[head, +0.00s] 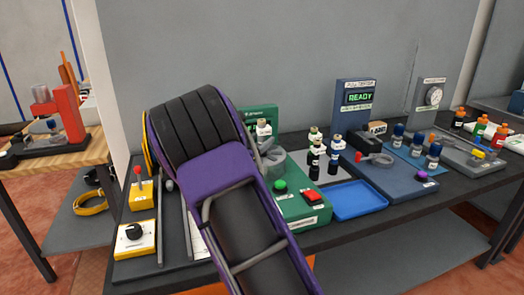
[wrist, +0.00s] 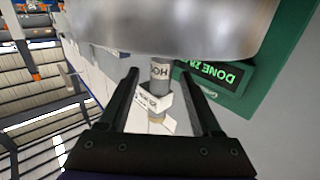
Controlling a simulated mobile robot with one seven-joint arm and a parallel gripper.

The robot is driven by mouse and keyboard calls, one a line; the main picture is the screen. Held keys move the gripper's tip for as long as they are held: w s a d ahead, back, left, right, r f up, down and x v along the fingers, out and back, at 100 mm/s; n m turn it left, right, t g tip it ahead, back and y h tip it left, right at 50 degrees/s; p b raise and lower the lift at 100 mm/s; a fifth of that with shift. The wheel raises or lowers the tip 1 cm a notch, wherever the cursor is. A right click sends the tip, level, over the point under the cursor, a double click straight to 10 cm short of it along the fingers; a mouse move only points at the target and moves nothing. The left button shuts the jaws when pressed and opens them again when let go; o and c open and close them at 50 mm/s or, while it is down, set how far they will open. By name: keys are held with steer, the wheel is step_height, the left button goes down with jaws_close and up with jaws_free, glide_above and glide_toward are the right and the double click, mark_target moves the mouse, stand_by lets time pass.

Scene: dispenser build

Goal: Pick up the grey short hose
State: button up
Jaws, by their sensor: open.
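The fingers are apart, with a visible gap on each side of the hose. A large shiny metal body (wrist: 165,25) fills the top of the wrist view and hides the hose's other end. In the head view my purple and black arm covers the left middle of the bench, and I cannot make out my fingers there.
A green machine (wrist: 235,95) with a lit display is close beside the gripper; its green base (head: 300,208) carries red and green buttons. To the right are a blue tray (head: 360,200), a READY display (head: 358,97) and several small bottles. Yellow control boxes (head: 134,240) stand left.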

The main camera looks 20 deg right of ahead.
steer(key=shift+w+d, duration=0.5)
jaws_close()
steer(key=shift+r, duration=0.1)
stand_by(1.0)
